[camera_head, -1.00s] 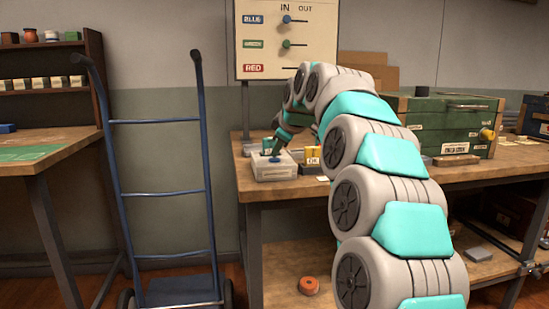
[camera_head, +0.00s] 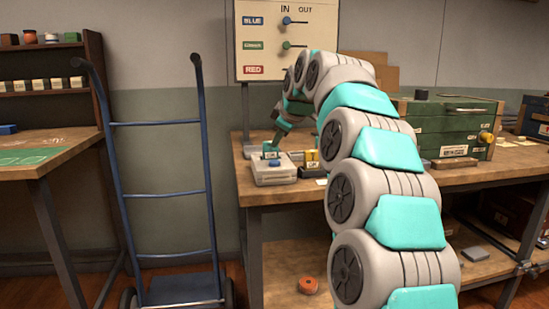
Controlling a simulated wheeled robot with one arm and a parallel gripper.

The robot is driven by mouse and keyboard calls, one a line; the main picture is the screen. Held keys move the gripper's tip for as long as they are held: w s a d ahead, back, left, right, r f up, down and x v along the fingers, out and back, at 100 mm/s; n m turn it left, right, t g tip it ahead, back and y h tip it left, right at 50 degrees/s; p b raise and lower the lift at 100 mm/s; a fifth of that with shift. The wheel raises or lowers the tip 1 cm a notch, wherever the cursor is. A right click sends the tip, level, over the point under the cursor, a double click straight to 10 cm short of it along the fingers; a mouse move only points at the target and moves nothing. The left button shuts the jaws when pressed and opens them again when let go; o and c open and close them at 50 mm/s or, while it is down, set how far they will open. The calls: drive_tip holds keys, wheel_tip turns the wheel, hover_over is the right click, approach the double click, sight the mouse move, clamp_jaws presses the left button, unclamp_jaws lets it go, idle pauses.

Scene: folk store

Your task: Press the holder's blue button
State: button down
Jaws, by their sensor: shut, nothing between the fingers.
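The holder is a light grey box (camera_head: 273,177) at the front left of the workbench. Its blue button (camera_head: 274,163) shows on top. My gripper (camera_head: 276,141) is shut and empty, pointing down just above and behind the button in the picture. It looks apart from the button, though its fingertips are small and the exact gap is hard to tell. A small teal labelled block (camera_head: 270,150) stands behind the button, close to the fingertips.
A yellow labelled block (camera_head: 312,158) stands right of the holder. A green chest (camera_head: 445,122) fills the bench's right side. A board (camera_head: 286,40) with BLUE, green and RED sliders stands behind. A blue hand truck (camera_head: 160,194) stands left of the bench (camera_head: 300,194).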

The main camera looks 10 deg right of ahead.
drive_tip(key=shift+r+p, duration=0.75)
drive_tip(key=shift+r, duration=0.6)
drive_tip(key=shift+f, duration=0.1)
